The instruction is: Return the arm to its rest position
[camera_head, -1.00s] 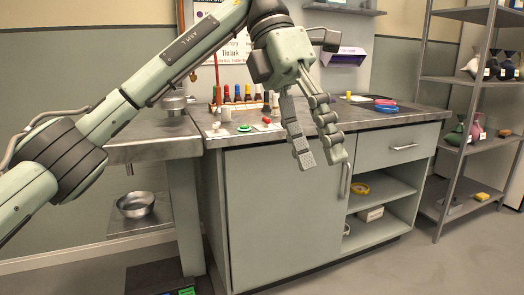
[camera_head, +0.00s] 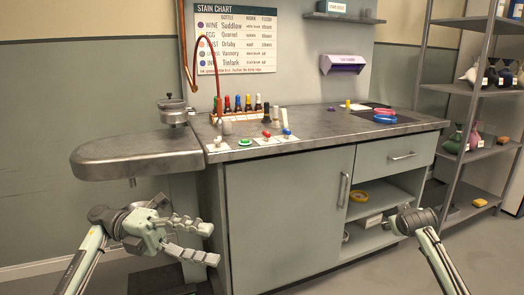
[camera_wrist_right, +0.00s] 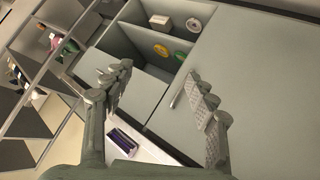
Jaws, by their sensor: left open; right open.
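My left gripper (camera_head: 214,244) is at the lower left in the head view, in front of the cabinet and below counter height. Its fingers are spread with nothing between them. My right gripper, partly visible at the lower right of the head view, is in front of the open shelves. In the right wrist view my right gripper (camera_wrist_right: 159,73) has its two fingers wide apart and empty, with the cabinet front beyond them.
The steel counter (camera_head: 330,125) bears a row of small bottles (camera_head: 240,103) and blue and pink rings. A rounded metal board (camera_head: 135,155) juts out above my left gripper. A cabinet (camera_head: 285,210) stands between the arms; a shelf rack (camera_head: 455,180) is at the right.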

